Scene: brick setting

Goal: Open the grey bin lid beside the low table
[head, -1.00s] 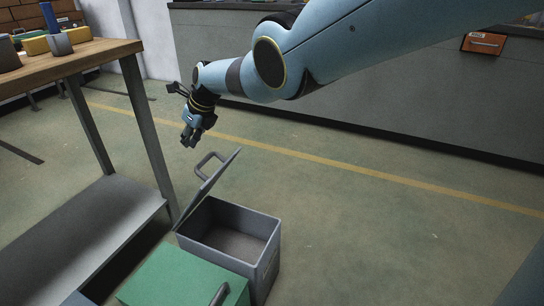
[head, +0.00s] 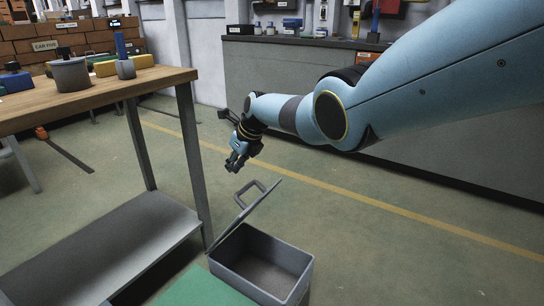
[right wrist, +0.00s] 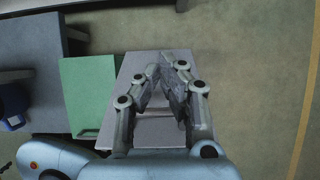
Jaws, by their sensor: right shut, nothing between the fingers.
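The grey bin (head: 262,262) stands on the floor beside the table. Its grey lid (head: 243,217) is raised and tilted up on the left side, with a loop handle (head: 250,190) at its top. The inside of the bin shows and looks empty. My right gripper (head: 235,165) is above the lid's handle, apart from it in the head view. In the right wrist view the gripper (right wrist: 163,72) is shut and empty, with the grey lid (right wrist: 150,130) behind its fingers. My left gripper is not in view.
A green-lidded bin (head: 200,290) stands in front of the grey bin. The wooden table (head: 150,82) with several objects and a lower grey shelf (head: 120,240) is at the left. The floor at the right (head: 400,250) is clear.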

